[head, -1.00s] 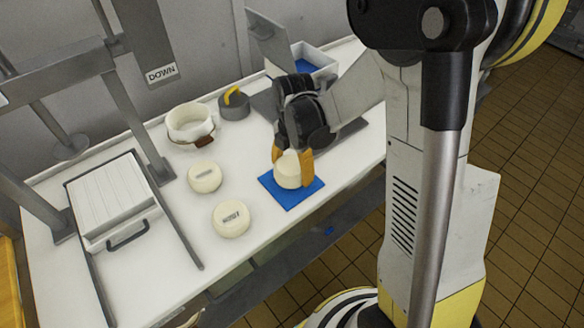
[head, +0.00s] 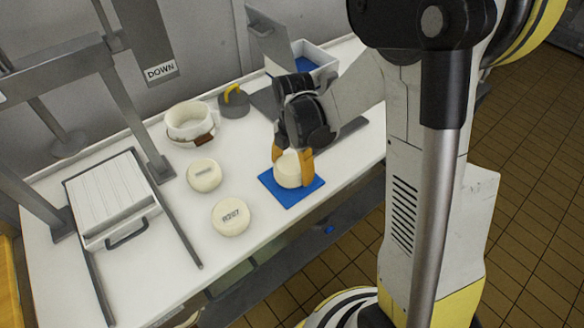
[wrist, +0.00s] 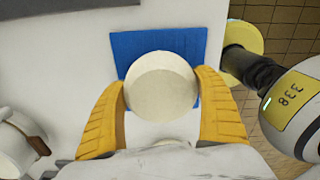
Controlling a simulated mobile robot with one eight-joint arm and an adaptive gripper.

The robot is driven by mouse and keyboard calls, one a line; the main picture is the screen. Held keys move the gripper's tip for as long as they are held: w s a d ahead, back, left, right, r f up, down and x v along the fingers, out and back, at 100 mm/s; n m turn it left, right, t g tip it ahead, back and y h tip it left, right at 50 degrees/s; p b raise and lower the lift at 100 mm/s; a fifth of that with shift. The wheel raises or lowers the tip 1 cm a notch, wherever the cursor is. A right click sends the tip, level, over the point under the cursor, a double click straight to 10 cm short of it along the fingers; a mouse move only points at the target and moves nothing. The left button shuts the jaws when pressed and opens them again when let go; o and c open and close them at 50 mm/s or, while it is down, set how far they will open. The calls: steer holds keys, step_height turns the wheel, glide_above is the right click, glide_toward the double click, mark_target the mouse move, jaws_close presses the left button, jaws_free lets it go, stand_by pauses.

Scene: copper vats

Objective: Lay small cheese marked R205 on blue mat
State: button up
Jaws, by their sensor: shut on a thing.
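A small pale cheese (head: 289,172) is between the orange fingers of my gripper (head: 291,160), which is shut on it. It sits on or just above the blue mat (head: 310,193); I cannot tell if it touches. In the wrist view the cheese (wrist: 161,86) shows a plain top with no readable mark, over the near part of the blue mat (wrist: 128,46). The fingers of my gripper (wrist: 160,100) press its two sides. Another cheese (head: 231,216), its mark reading like R207, and one with an unreadable mark (head: 204,176) lie on the white table.
A white ring mould with a brown strap (head: 190,122) and a grey weight with a yellow handle (head: 235,102) stand behind. A slatted white tray (head: 110,192) is at left. A white bin with blue inside (head: 314,66) is at the back. The table's front edge is close to the mat.

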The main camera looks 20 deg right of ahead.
steer(key=shift+f+b, duration=0.4)
steer(key=shift+f, duration=0.05)
stand_by(0.5)
steer(key=o, duration=1.4)
steer(key=shift+c, duration=0.2)
steer(key=shift+r+p, duration=2.55)
steer(key=shift+r, duration=1)
steer(key=s+r+m+t+b, duration=0.1)
steer(key=s+r+m+t, duration=0.2)
steer(key=s+r+m, duration=0.3)
steer(key=s+r+m+t+b, duration=0.1)
steer(key=s+r+m+t, duration=0.3)
steer(key=m, duration=1.3)
steer(key=v, duration=0.4)
steer(key=shift+s+a+r, duration=0.25)
steer(key=shift+s+r, duration=0.05)
steer(key=shift+s, duration=0.05)
